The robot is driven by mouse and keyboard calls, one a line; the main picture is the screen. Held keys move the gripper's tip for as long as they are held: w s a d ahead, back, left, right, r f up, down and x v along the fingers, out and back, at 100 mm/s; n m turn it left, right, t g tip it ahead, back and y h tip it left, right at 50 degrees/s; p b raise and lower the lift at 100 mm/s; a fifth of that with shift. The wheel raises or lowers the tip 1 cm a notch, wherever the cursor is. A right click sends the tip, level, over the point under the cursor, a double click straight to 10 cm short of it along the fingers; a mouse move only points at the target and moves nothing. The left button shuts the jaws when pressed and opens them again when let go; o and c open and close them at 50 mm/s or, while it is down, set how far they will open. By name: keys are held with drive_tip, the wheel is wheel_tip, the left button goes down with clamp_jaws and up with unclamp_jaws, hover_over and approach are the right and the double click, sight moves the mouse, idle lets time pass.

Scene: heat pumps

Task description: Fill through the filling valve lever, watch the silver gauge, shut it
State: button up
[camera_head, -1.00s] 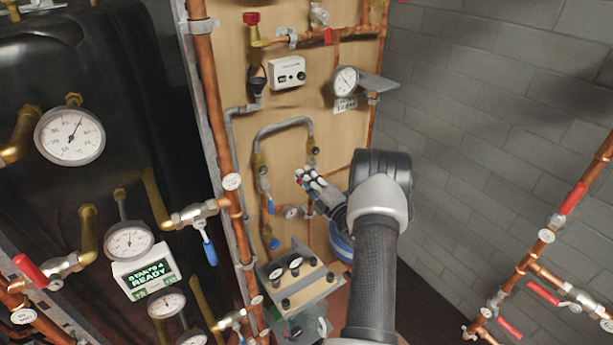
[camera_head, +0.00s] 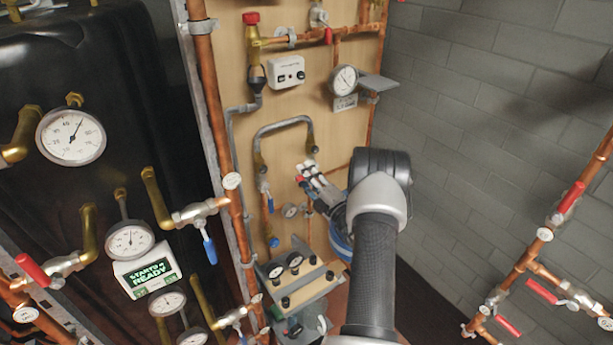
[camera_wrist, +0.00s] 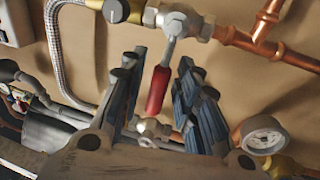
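A valve with a red lever (camera_wrist: 158,90) shows in the wrist view, the lever hanging down from a silver stem against the wooden board. My gripper (camera_wrist: 154,75) is open, with its two dark fingers spread to either side of the lever in the picture. I cannot tell whether they touch it. In the head view my gripper (camera_head: 313,176) is in front of the lower board and partly hides the valve. A small silver-rimmed gauge (camera_wrist: 263,136) is at the lower right of the wrist view. A small round gauge (camera_head: 290,210) also shows left below my gripper in the head view.
A braided hose (camera_wrist: 58,55) and copper pipes (camera_wrist: 255,45) run close around my fingers. A blue-handled valve (camera_head: 263,186) is left of my gripper. A larger gauge (camera_head: 345,78) is higher on the board. Left stands a black tank (camera_head: 75,60) with gauges and a display (camera_head: 150,272).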

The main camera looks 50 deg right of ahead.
idle(0.3)
drive_tip(key=v, duration=1.2)
idle(0.6)
